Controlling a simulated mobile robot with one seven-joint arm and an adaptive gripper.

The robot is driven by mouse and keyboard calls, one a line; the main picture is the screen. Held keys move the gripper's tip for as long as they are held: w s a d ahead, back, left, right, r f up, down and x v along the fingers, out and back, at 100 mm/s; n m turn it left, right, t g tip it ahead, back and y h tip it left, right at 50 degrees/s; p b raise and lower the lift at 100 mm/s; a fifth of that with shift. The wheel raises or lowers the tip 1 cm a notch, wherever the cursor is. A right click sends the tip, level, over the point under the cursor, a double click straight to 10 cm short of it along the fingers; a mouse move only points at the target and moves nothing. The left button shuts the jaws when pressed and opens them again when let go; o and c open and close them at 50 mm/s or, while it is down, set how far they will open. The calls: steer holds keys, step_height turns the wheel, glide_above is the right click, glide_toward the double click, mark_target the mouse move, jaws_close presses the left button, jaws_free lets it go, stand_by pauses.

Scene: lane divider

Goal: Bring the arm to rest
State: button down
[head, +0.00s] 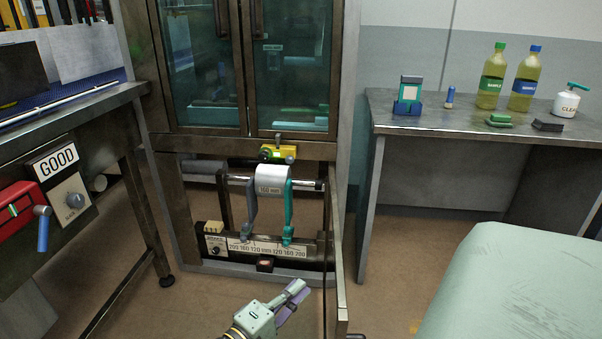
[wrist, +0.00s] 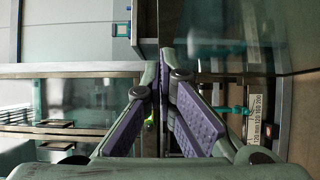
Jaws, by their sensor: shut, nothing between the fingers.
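My gripper (head: 301,292) is at the bottom middle of the head view, low in front of the cabinet and left of its open lower door (head: 338,260). Its fingers are shut with nothing between them. In the wrist view the purple-padded fingers (wrist: 163,75) meet at their tips. The gripper appears apart from the roll holder. The holder carries a white roll (head: 272,179) marked 160 mm between a grey arm and a teal arm (head: 288,205). The scale strip (head: 265,248) lies below the roll and also shows at the right of the wrist view (wrist: 256,112).
A side table (head: 420,125) with bottles stands at right. A pale green padded surface (head: 510,290) fills the lower right. Open floor (head: 190,310) lies left of my gripper.

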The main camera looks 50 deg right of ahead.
steer(key=shift+s+a+b, duration=0.1)
steer(key=shift+s+a, duration=0.25)
steer(key=shift+a, duration=0.45)
steer(key=shift+s+a+b, duration=0.15)
steer(key=shift+s+a, duration=0.15)
steer(key=shift+a, duration=0.55)
steer(key=shift+s+a+b, duration=0.1)
steer(key=shift+s+a, duration=0.25)
steer(key=shift+a, duration=0.45)
